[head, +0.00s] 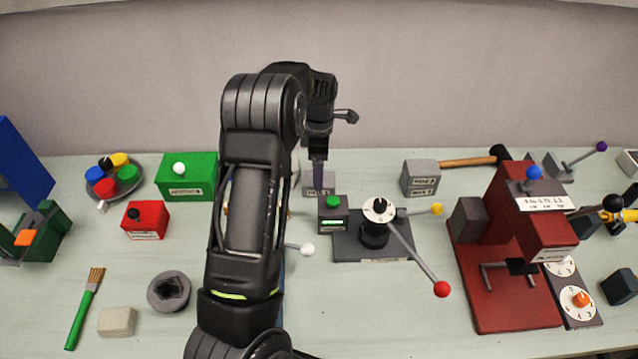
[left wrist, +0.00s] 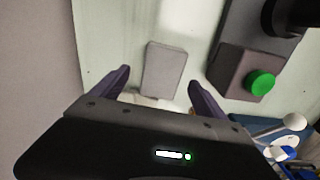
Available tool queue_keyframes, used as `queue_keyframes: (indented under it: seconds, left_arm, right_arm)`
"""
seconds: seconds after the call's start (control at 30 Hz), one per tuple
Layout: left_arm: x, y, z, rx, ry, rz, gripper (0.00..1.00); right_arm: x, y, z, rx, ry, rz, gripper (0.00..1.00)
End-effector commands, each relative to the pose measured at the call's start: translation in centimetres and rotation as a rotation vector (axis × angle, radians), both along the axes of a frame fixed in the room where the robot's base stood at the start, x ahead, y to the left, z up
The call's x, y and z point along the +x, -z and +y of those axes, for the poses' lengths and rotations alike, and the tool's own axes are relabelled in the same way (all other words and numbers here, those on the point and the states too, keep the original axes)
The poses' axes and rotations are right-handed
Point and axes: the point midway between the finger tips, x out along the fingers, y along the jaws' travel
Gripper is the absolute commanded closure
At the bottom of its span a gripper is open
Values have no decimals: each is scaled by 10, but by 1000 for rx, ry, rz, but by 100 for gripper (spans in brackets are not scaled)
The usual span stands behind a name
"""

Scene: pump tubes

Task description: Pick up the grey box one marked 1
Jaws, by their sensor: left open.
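A grey box (head: 327,186) stands near the back edge of the table, partly hidden behind my left gripper; its front label is too small and covered to read surely. A second grey box (head: 421,177) with a label that seems to end in 2 stands to its right. My left gripper (head: 318,174) points down over the first box. In the left wrist view this box (left wrist: 165,70) lies between the two open fingers of the gripper (left wrist: 158,88), with gaps on both sides. My right gripper is not in view.
A dark base (head: 345,250) with a green-button box (head: 333,212) and a levered dial (head: 379,210) stands just in front and right. A green box (head: 187,175) is to the left. A red press (head: 500,290) stands at right. The back wall is close behind.

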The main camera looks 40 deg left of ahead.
Motion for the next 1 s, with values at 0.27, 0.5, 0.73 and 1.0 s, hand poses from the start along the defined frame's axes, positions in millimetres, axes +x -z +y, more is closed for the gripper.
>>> queue_keyframes:
  seconds: [0.27,0.5,0.73,1.0]
  left_arm:
    - [0,5,0,0,0,0,15]
    - [-4,40,-2,0,1,0,15]
    - [-3,52,-1,1,0,-2,15]
    - [-3,51,-1,1,0,-2,15]
  right_arm:
    - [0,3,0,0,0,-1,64]
    - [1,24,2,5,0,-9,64]
    - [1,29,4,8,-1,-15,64]
    - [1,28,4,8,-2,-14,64]
